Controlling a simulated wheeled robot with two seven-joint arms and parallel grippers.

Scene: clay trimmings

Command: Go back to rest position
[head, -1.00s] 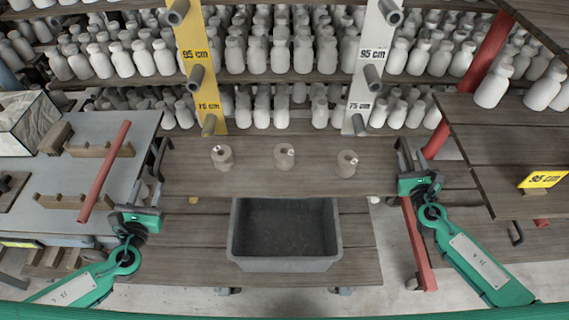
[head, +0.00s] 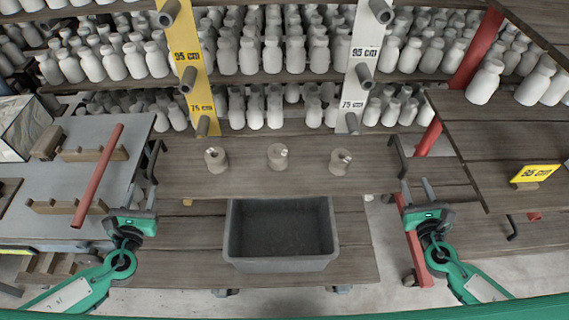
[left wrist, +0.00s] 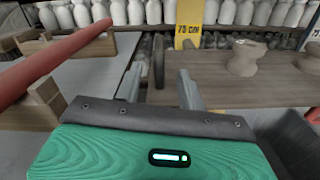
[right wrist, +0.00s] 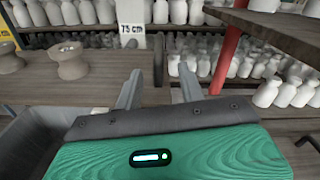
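Three small clay spools (head: 277,156) stand in a row on the bench top (head: 245,180). Neither gripper touches them.
A grey bin (head: 281,264) sits in front of the bench and looks empty. A red bar (head: 97,176) rests on wooden holders on the left table. A wooden table (head: 500,150) with a yellow sign stands at right. Shelves of white bottles (head: 270,55) fill the back.

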